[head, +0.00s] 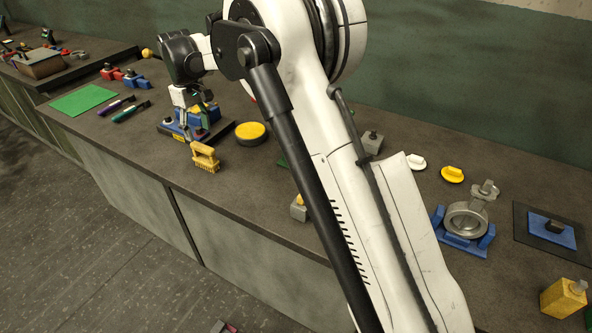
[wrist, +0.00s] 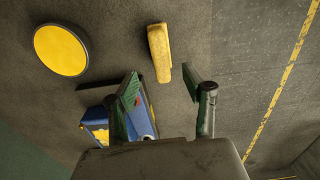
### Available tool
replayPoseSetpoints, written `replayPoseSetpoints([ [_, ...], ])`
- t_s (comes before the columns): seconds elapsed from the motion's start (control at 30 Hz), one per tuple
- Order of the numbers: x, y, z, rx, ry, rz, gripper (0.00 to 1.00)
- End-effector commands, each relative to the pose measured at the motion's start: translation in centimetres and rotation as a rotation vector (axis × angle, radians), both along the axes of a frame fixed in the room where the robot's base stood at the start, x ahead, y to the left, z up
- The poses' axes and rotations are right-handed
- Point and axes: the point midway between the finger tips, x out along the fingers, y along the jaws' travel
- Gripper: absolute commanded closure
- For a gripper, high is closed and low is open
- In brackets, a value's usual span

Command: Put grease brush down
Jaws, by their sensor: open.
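The grease brush is a small yellow brush (head: 205,157) standing on the bench near its front edge. In the wrist view the brush (wrist: 159,52) lies just beyond my fingertips, in line with the gap between them. My gripper (head: 196,133) is open and empty, with its fingers spread apart. The open fingers show in the wrist view (wrist: 162,84), with no contact visible between them and the brush.
A round yellow-topped tin (head: 250,132) sits right of the brush. A blue fixture (head: 172,128) stands close behind my gripper. A green mat (head: 83,100) and screwdriver-like tools (head: 130,111) lie to the left. The bench front edge is close to the brush.

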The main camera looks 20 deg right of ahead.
Motion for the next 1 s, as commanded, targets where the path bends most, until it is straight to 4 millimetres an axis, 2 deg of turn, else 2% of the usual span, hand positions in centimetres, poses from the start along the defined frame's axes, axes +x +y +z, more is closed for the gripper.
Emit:
replayPoseSetpoints([
  [0.17,-1.3,-1.6,2.2,0.008,-0.025,-0.033,0.55],
  [0.47,-5.5,-5.6,7.3,0.032,-0.101,-0.126,0.55],
  [0.7,-9.5,-8.6,10.5,0.052,-0.161,-0.198,0.55],
  [1.0,-15.2,-12.1,13.2,0.079,-0.235,-0.289,0.55],
])
